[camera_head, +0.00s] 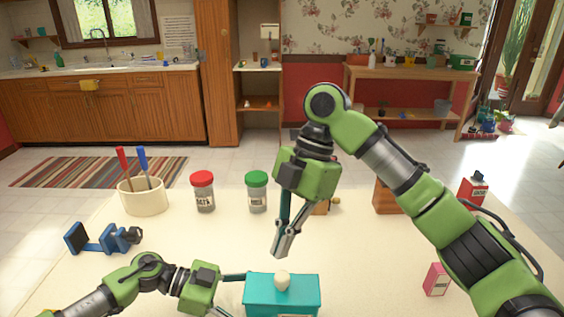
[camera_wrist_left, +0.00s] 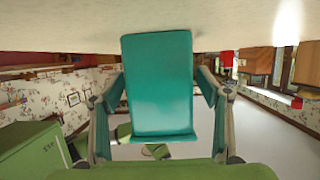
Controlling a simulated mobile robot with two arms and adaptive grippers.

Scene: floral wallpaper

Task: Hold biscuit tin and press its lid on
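The teal biscuit tin (camera_head: 262,291) stands at the bottom middle of the head view, its front partly cut off. Its teal lid is on top, with a cream knob (camera_head: 282,281); I cannot tell whether the lid is fully down. In the left wrist view, a teal side face of the tin (camera_wrist_left: 160,85) lies between my left gripper's spread fingers. My left gripper (camera_head: 234,294) is open at the tin's left side, with narrow gaps beside the face. My right gripper (camera_head: 281,248) points down above the knob, its fingertips together and apart from the knob.
Behind stand a cream crock (camera_head: 143,197) with red and blue handles, a red-lidded jar (camera_head: 203,193) and a green-lidded jar (camera_head: 257,192). A blue stand (camera_head: 100,239) is at left. A pink box (camera_head: 435,280) is at right. Bare table lies between.

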